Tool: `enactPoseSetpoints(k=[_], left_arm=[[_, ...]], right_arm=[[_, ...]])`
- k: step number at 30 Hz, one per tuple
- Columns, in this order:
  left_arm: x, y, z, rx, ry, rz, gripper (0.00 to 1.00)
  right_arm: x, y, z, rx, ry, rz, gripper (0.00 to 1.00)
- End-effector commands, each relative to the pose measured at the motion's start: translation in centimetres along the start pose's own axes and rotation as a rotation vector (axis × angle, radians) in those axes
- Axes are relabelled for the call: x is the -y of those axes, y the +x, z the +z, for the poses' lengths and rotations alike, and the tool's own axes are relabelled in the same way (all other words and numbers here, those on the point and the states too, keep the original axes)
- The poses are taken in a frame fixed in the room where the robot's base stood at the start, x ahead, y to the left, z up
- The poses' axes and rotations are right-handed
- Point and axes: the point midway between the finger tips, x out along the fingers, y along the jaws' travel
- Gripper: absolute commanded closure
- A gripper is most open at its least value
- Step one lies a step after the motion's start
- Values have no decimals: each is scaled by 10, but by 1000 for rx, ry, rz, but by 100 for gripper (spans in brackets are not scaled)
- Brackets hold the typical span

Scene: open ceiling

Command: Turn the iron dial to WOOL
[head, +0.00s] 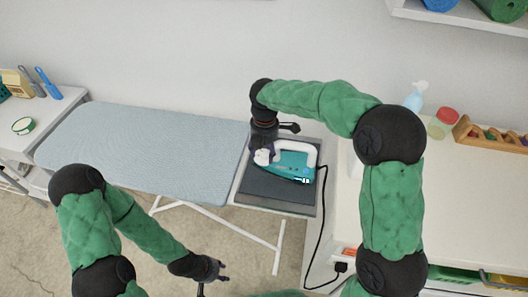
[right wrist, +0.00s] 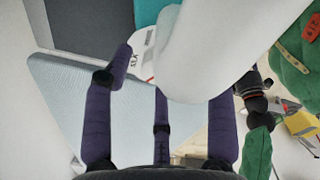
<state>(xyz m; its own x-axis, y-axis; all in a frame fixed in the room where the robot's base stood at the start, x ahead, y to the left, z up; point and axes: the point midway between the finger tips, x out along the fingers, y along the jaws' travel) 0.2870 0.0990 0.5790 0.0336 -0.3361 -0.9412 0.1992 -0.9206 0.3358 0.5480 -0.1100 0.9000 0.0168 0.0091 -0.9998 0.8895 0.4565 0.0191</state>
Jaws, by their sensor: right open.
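A teal iron (head: 290,168) with a white handle (head: 302,149) rests on the dark grey pad (head: 268,191) at the right end of the ironing board. My right gripper (head: 274,143) is at the iron's left rear, open, with its fingers spread. In the right wrist view the white handle (right wrist: 205,55) fills the upper middle, close to the fingers (right wrist: 163,105). A white rounded part with dark lettering, likely the dial (right wrist: 141,57), shows beside the left finger, partly hidden by it and the handle. The dial's setting is unreadable. My left gripper (head: 212,277) is open and empty, low in front of the board.
The pale blue ironing board (head: 150,147) extends left and is bare. A black cord (head: 322,220) runs from the iron down to an outlet. A white counter (head: 470,205) on the right holds a spray bottle (head: 416,97) and jars. A side table (head: 60,110) stands left.

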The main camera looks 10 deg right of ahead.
Motion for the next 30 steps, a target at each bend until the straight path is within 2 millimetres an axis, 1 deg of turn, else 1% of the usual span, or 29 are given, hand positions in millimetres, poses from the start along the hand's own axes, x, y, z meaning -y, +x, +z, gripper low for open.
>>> enactPoseSetpoints(k=[5, 6, 8, 9, 12, 20, 26, 30], left_arm=[[0, 0, 0, 0, 0, 0, 60], [0, 0, 0, 0, 0, 0, 60], [0, 0, 0, 0, 0, 0, 60], [0, 0, 0, 0, 0, 0, 60], [0, 0, 0, 0, 0, 0, 60], [-1, -3, 0, 0, 0, 0, 60], [-5, -15, 0, 0, 0, 0, 60], [-10, -27, 1, 0, 0, 0, 60]], right_arm=[[0, 0, 0, 0, 0, 0, 44], [0, 0, 0, 0, 1, 0, 46], [0, 0, 0, 0, 1, 0, 63], [0, 0, 0, 0, 1, 0, 75], [0, 0, 0, 0, 1, 0, 100], [0, -1, 0, 0, 16, -1, 100], [0, -3, 0, 0, 93, -3, 100], [0, -4, 0, 3, 188, -3, 100]])
